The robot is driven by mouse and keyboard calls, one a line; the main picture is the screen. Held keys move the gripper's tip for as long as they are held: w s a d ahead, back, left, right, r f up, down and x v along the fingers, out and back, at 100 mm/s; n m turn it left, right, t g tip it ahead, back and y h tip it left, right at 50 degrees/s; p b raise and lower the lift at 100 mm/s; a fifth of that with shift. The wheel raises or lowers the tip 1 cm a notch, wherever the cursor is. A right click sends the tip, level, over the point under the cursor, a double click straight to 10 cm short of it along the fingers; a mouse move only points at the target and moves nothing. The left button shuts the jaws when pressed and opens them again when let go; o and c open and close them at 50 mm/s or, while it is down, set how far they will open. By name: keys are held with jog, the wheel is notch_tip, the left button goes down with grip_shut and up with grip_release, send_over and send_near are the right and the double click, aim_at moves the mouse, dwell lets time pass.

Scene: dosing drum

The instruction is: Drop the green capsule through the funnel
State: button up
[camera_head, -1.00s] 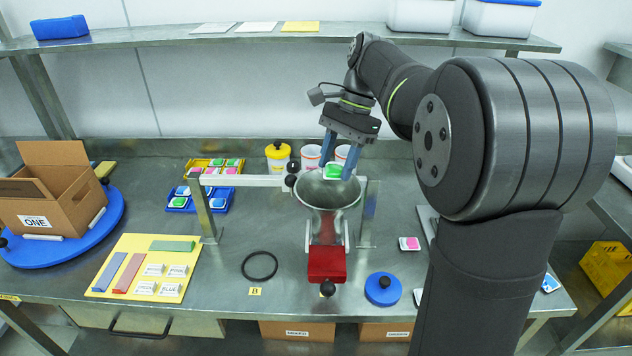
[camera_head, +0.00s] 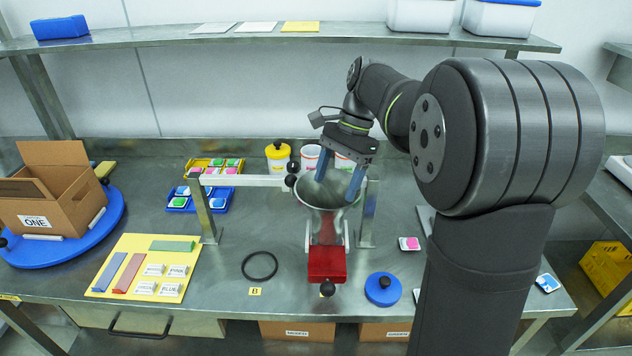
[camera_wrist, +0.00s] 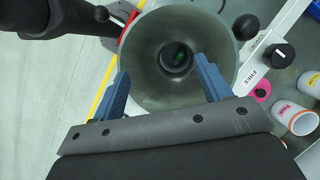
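The metal funnel (camera_head: 330,193) stands in its frame in the middle of the bench, above a red part (camera_head: 326,263). My gripper (camera_head: 337,186) is above the funnel mouth with its blue fingers wide apart and nothing between them. In the wrist view the fingers of my gripper (camera_wrist: 165,88) straddle the funnel cone (camera_wrist: 150,80). The green capsule (camera_wrist: 180,53) shows as a small, dark green patch down in the funnel's throat. It is hidden in the head view.
White cups (camera_head: 311,157) and a yellow jar (camera_head: 278,157) stand behind. A black ring (camera_head: 259,266) and a blue knobbed lid (camera_head: 383,289) lie in front.

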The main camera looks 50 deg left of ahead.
jog(key=v, duration=1.2)
jog(key=s+x, duration=0.1)
jog(key=x, duration=0.8)
jog(key=shift+r, duration=0.25)
jog(key=shift+f, duration=0.1)
dwell(0.4)
